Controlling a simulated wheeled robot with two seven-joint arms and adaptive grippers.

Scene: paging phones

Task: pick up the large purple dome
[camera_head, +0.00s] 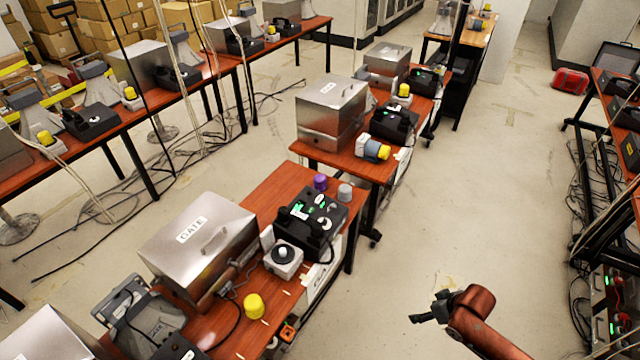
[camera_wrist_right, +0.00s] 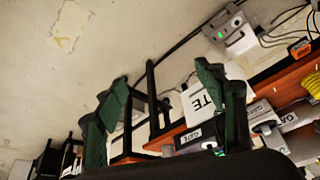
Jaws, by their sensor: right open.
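The large purple dome (camera_head: 320,182) stands on the brown table (camera_head: 270,187) at the middle of the head view, behind a black phone unit (camera_head: 311,214) and beside a grey dome (camera_head: 345,192). My right gripper (camera_head: 428,312) is over the floor to the right of that table, well apart from the dome. In the right wrist view its two dark green fingers (camera_wrist_right: 165,100) are spread with nothing between them. I cannot make out the purple dome in that view. My left gripper is in neither view.
A metal box marked GATE (camera_head: 197,245), a white unit with a black knob (camera_head: 284,259) and a yellow dome (camera_head: 253,306) share the table. Another table with a metal box (camera_head: 331,110) stands just behind. The floor (camera_head: 480,200) right of the tables is clear.

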